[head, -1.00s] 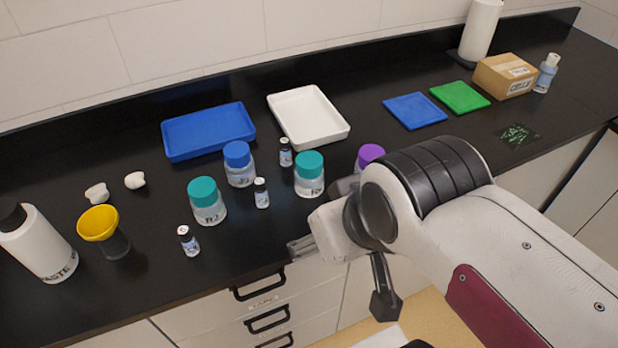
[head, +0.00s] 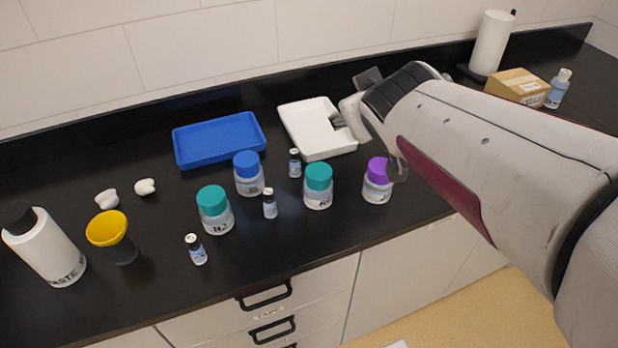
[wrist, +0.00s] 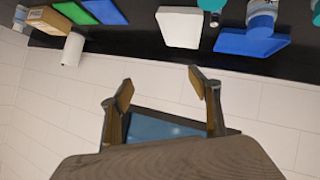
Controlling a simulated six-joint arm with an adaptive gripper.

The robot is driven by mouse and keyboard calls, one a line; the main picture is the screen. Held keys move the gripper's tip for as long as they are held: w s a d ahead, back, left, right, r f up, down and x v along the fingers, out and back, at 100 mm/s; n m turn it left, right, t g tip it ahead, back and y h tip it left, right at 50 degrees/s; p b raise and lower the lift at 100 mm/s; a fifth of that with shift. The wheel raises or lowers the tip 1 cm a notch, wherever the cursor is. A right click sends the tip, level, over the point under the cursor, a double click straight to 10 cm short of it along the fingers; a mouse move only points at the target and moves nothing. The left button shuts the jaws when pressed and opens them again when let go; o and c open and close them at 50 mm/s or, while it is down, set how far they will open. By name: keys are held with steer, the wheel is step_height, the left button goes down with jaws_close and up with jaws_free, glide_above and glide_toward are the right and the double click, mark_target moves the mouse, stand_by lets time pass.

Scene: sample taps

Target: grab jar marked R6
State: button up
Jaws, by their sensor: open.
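Two teal-capped jars stand on the bench in the head view, one left (head: 215,212) and one right of centre (head: 318,187). A blue-capped jar (head: 248,174) stands between and behind them. A purple-capped jar (head: 377,182) stands farther right, partly behind my arm. The jars have dark label marks, too small to read surely, so I cannot tell which is R6. My gripper (head: 338,121) is over the white tray, behind the jars and apart from them. In the wrist view my gripper (wrist: 160,88) is open and empty, facing the wall.
The blue tray (head: 219,140) and white tray (head: 305,128) lie behind. A yellow funnel (head: 107,229) and white bottle (head: 45,245) stand left. A box (head: 517,86) and paper roll (head: 491,45) are at the back right.

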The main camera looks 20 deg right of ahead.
steer(key=w+d+r+n+t+y, duration=0.1)
steer(key=w+d+n+t+y, duration=0.2)
steer(key=w, duration=0.8)
steer(key=n+g+y, duration=0.6)
steer(key=n+y, duration=0.2)
steer(key=y, duration=0.5)
glide_toward(328, 173)
steer(key=w+a, duration=0.1)
steer(key=a, duration=0.1)
steer(key=shift+w+d+f, duration=0.1)
steer(key=shift+d+f, duration=0.1)
steer(key=shift+f, duration=0.1)
steer(key=shift+w+a, duration=0.1)
steer(key=shift+x, duration=1.2)
